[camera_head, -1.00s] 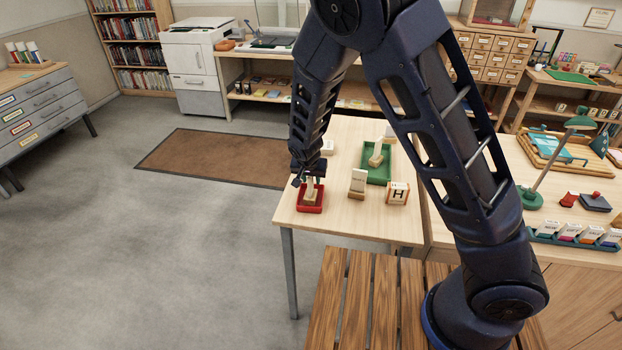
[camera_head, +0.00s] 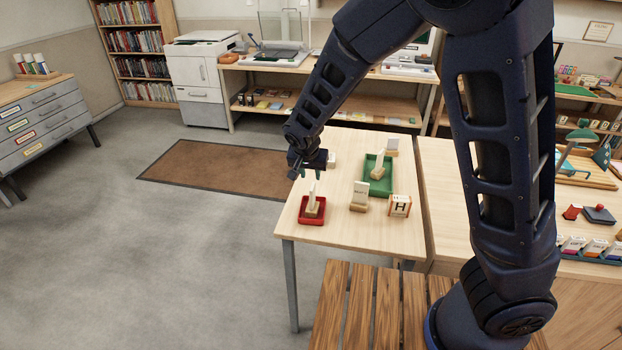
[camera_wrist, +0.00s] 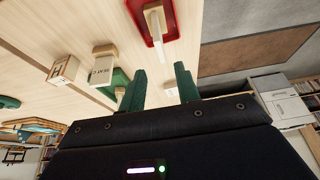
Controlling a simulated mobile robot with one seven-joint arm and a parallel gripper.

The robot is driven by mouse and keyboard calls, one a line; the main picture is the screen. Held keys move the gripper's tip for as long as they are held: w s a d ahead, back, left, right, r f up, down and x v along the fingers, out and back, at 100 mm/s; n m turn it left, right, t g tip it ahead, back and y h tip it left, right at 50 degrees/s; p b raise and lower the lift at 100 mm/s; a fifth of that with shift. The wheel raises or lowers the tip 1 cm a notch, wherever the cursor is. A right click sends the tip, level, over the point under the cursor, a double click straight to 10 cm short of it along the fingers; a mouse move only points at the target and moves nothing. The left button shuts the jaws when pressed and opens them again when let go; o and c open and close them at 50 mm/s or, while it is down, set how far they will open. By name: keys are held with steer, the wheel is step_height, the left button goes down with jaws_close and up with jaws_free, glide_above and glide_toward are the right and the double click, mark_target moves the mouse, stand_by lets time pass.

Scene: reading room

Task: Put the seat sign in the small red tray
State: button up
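The small red tray (camera_head: 322,221) is at the near left corner of the light wooden table. A pale upright sign on a wooden base (camera_head: 313,203) stands in it; I cannot read its face. They also show in the wrist view as the red tray (camera_wrist: 170,9) and the sign (camera_wrist: 156,20). My gripper (camera_head: 310,174) is above and behind the tray, apart from the sign. Its green fingers (camera_wrist: 160,88) are spread with nothing between them. A similar sign (camera_head: 360,192), with lettering like "SEAT" in the wrist view (camera_wrist: 101,71), stands on the table right of the tray.
A green tray (camera_head: 388,183) holding another pale sign (camera_head: 380,164) lies farther back. A block marked H (camera_head: 400,206) stands right of the table sign. Pale blocks stand near the table's back edge. A slatted wooden bench (camera_head: 352,315) is in front.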

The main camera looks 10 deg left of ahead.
steer(key=shift+s+r, duration=0.15)
steer(key=shift+r, duration=0.2)
steer(key=w+d+r+g+y, duration=0.15)
steer(key=d+r, duration=0.25)
steer(key=d, duration=0.5)
steer(key=w+d+r, duration=0.2)
steer(key=d+r, duration=0.2)
steer(key=d, duration=0.5)
steer(key=w+d+r+g, duration=0.1)
steer(key=d+r, duration=0.3)
steer(key=d, duration=0.5)
steer(key=s+d+r+t, duration=0.1)
steer(key=s+d+r, duration=0.3)
steer(key=s+d, duration=0.3)
steer(key=s+d+r+t+h, duration=0.1)
steer(key=s+d+r, duration=0.3)
steer(key=s+d, duration=0.3)
steer(key=d, duration=0.4)
steer(key=shift+s+r+t, duration=0.35)
steer(key=shift+r, duration=0.05)
